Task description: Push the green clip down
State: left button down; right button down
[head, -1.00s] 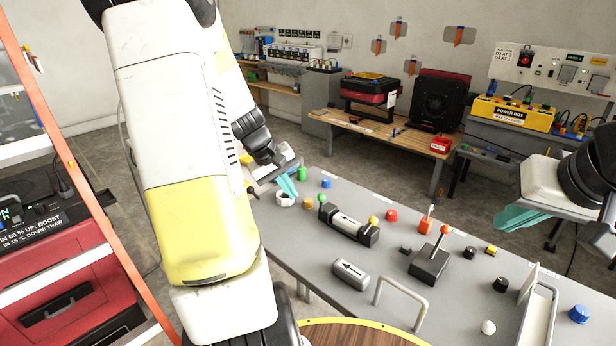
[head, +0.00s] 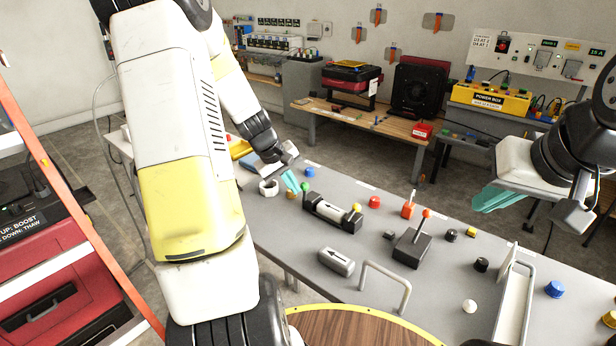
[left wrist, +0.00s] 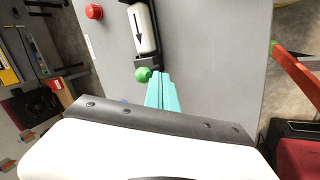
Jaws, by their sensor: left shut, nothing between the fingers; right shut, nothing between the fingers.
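The green clip (head: 307,187) is a small round green knob at the left end of a black holder (head: 312,200) with a white cylinder (head: 333,212) in it. My left gripper (head: 291,181) is shut and empty, its teal fingers pointing down just left of the clip. In the left wrist view the green clip (left wrist: 142,74) shows right beside the teal fingertips (left wrist: 160,78); I cannot tell whether they touch. My right gripper (head: 495,198) is shut and empty, off to the right above the table's far side.
The grey table (head: 385,285) also holds a white ring (head: 268,187), a yellow knob (head: 356,207), a red knob (head: 374,202), a black lever box (head: 412,248), a grey arrow block (head: 336,262) and a metal handle (head: 388,280). A blue knob (head: 310,170) stands behind the gripper.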

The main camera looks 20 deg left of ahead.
aim_at(313, 192)
pick_arm(q)
jog(key=shift+w+d+r+g+y, duration=0.2)
jog(key=shift+w+g+y, duration=0.1)
jog(key=shift+w+g, duration=0.1)
jog(key=w+g, duration=0.1)
jog(key=w+d+g+y, duration=0.1)
jog(key=g, duration=0.1)
jog(key=shift+w+r, duration=0.1)
jog(key=shift+r, duration=0.1)
jog(key=w+g+y, duration=0.1)
jog(key=g, duration=0.1)
jog(key=w+d+g, duration=0.1)
jog(key=g, duration=0.1)
jog(key=shift+w+f+n+y, duration=0.2)
jog(key=shift+w+n+y, duration=0.1)
jog(key=shift+w+y, duration=0.1)
jog(key=shift+w+d+f, duration=0.2)
jog(key=shift+w+f, duration=0.1)
jog(key=shift+w, duration=0.2)
jog(key=shift+w+d+f, duration=0.2)
jog(key=shift+w+f, duration=0.05)
jog(key=shift+w, duration=0.2)
jog(key=shift+w+d+f, duration=0.15)
jog(key=shift+w+f, duration=0.2)
jog(key=shift+f, duration=0.15)
jog(key=shift+r, duration=0.1)
